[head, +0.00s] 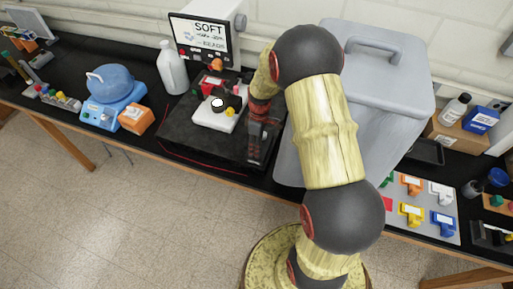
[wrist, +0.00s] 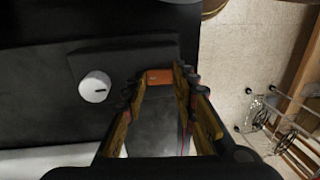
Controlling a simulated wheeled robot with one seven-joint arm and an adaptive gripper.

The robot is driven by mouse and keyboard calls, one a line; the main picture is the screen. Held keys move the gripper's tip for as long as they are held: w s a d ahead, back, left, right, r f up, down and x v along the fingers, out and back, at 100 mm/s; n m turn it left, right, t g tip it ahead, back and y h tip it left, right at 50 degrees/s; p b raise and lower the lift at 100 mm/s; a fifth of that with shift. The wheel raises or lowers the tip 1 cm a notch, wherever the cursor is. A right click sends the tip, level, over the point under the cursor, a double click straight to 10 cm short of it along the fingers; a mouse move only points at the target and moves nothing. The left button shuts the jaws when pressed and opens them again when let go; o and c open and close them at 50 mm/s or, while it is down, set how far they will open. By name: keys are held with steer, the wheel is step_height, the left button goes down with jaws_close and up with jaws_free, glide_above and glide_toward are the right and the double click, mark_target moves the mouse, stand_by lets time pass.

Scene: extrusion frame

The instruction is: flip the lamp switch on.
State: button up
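My gripper (head: 256,150) points down over the right side of a black platform (head: 190,140) in the head view. In the wrist view my gripper (wrist: 161,90) has its two fingers apart, with nothing held between them. A small orange rectangular piece (wrist: 160,77), perhaps the switch, shows between the fingertips on a dark housing. I cannot tell whether the fingers touch it or which way it is set. A white round knob (wrist: 95,86) is left of the fingers on the same dark housing. I cannot clearly make out a lamp; my arm hides part of the platform.
A monitor (head: 205,40) and a white bottle (head: 172,68) stand behind. A large grey lidded bin (head: 390,75) is close on the right. Open floor (head: 150,215) lies in front of the bench.

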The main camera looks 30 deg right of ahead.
steer(key=o, duration=0.4)
steer(key=r, duration=0.4)
steer(key=d+r, duration=0.1)
steer(key=r, duration=0.3)
steer(key=w+r, duration=0.1)
steer(key=r, duration=0.3)
steer(key=shift+d, duration=0.2)
